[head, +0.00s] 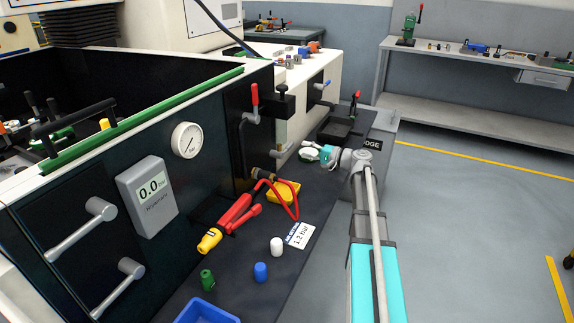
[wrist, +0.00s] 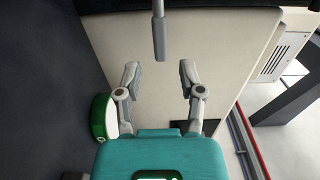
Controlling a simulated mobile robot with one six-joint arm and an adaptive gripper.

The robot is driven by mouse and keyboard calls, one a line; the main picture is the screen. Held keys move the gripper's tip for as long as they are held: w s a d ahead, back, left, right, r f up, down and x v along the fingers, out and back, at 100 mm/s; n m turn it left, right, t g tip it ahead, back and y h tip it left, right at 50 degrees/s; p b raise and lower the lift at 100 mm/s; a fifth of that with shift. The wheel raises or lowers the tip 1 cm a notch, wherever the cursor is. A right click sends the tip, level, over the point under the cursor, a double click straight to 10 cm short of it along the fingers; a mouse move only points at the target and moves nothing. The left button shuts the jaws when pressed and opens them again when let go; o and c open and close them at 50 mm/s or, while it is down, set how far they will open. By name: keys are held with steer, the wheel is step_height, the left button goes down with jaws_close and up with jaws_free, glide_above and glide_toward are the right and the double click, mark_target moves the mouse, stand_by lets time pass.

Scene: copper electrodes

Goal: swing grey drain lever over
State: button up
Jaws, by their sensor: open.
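A grey lever (wrist: 159,32) hangs into the top middle of the wrist view, its rounded end ahead of my fingertips and roughly in line with the gap between them. I cannot make it out for sure in the head view. My gripper (wrist: 158,70) is open and empty, its two grey fingers spread apart and not touching the lever. In the head view my gripper (head: 318,151) is over the dark bench top, close to the pale machine side.
A green-rimmed white round thing (wrist: 103,117) is close by my left finger.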

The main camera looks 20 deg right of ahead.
mark_target(292, 146)
steer(key=shift+x, duration=2.55)
steer(key=shift+w+a, duration=0.25)
jaws_close()
